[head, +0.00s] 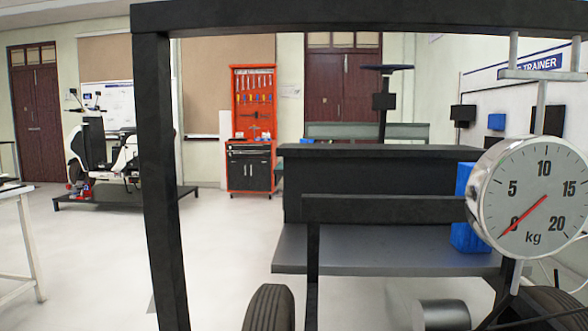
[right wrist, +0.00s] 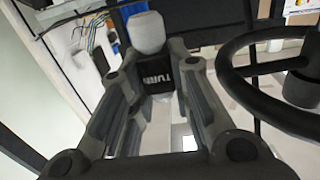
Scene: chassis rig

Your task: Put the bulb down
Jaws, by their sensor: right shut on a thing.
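In the right wrist view my right gripper (right wrist: 151,52) has its two dark fingers apart, with a pale rounded thing, which looks like the bulb (right wrist: 146,32), held between the fingertips. Its lower end is hard to make out against a black part with white lettering (right wrist: 158,76) that shows between the fingers. I cannot tell whether the bulb touches that part. Neither gripper shows in the head view, and my left gripper is in no view.
A black chassis frame (head: 158,190) stands close ahead in the head view, with a round kg dial (head: 530,195) at right. A steering wheel (right wrist: 232,75) is right of the gripper in the wrist view. Coloured wires (right wrist: 95,40) lie at upper left. Open floor (head: 225,240) lies beyond.

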